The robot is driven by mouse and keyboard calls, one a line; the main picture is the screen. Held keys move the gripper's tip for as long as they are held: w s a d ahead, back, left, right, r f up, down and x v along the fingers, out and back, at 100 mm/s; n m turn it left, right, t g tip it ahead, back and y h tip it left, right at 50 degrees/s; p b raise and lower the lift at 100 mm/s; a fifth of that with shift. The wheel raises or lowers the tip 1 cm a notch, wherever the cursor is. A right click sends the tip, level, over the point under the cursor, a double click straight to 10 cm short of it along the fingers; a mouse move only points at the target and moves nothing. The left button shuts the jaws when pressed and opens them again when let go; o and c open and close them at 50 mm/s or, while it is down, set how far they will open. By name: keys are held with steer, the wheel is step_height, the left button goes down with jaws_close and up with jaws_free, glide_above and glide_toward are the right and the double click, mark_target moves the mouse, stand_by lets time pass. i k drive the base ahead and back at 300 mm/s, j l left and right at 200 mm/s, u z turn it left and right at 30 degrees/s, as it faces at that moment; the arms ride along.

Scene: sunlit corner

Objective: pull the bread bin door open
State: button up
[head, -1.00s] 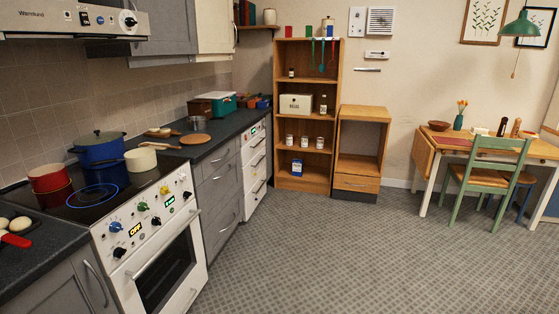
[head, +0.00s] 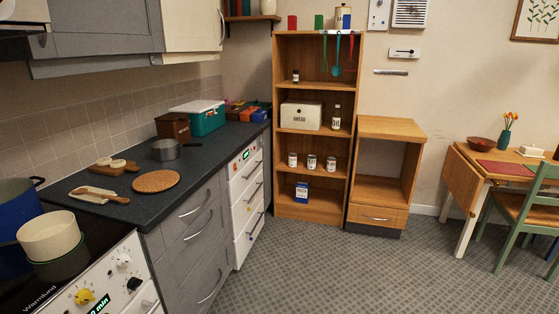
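The bread bin (head: 301,116) is a cream box with dark lettering on its front. It sits on a middle shelf of the tall wooden shelf unit (head: 281,160) against the back wall. Its front faces me and its door looks shut; the handle is too small to make out. My gripper is not in view.
A counter (head: 120,190) with a teal box (head: 207,119), saucepan and cork mat runs along the left, beside the stove (head: 100,290). A wooden cabinet (head: 391,128) adjoins the shelf unit. A table and green chair stand right. The middle floor (head: 330,265) is clear.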

mark_target(292, 116)
steer(key=i, duration=3.9)
steer(key=i+l+u, duration=0.1)
steer(key=i+u, duration=0.2)
steer(key=i, duration=0.2)
steer(key=i+l+u, duration=0.25)
steer(key=i, duration=0.25)
steer(key=i+j, duration=0.05)
